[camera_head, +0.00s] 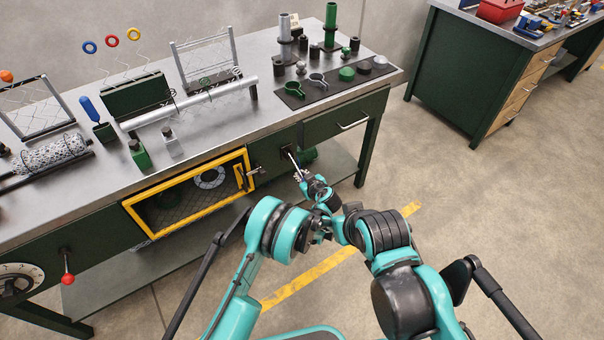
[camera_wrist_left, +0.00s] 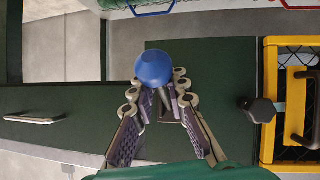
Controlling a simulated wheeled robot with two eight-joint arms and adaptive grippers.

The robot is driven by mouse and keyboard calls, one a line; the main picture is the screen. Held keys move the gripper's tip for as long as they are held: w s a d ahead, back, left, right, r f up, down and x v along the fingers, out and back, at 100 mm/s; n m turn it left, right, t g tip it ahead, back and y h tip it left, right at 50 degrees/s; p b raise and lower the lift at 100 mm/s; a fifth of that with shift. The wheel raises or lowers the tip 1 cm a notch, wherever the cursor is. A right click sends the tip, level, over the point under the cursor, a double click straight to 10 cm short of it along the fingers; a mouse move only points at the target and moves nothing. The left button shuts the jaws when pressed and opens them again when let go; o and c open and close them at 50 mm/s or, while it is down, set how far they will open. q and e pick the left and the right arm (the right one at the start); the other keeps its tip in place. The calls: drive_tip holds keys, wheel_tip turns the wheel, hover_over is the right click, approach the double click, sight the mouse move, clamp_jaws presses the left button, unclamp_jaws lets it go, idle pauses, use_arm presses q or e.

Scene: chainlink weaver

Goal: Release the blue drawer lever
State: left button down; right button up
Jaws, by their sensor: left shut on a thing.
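The lever's blue round knob (camera_wrist_left: 153,68) sits between the two fingertips of my left gripper (camera_wrist_left: 156,88) in the left wrist view. The gripper is shut on it. Part of the lever's metal shaft (camera_wrist_left: 165,98) shows behind the knob, in front of the dark green panel (camera_wrist_left: 222,75). In the head view, my left gripper (camera_head: 301,176) is at the bench front, at the end of the light lever shaft (camera_head: 293,159). The knob is hidden there. My right gripper cannot be made out.
A yellow-framed mesh door (camera_head: 180,192) with a black knob (camera_wrist_left: 260,110) is left of the lever in the head view. A drawer handle (camera_head: 353,122) is to its right. A red-knobbed lever (camera_head: 68,278) is far left.

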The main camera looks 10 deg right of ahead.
use_arm(q)
wheel_tip(320, 180, down, 2)
drive_tip(key=shift+w+t+y, duration=0.1)
drive_tip(key=shift+t+y, duration=0.2)
drive_tip(key=shift+t, duration=0.8)
drive_tip(key=c, duration=1.8)
unclamp_jaws()
drive_tip(key=o, duration=0.4)
drive_tip(key=shift+w+f, duration=0.1)
drive_tip(key=shift+w, duration=0.05)
drive_tip(key=shift+a, duration=0.1)
drive_tip(key=shift+r, duration=0.2)
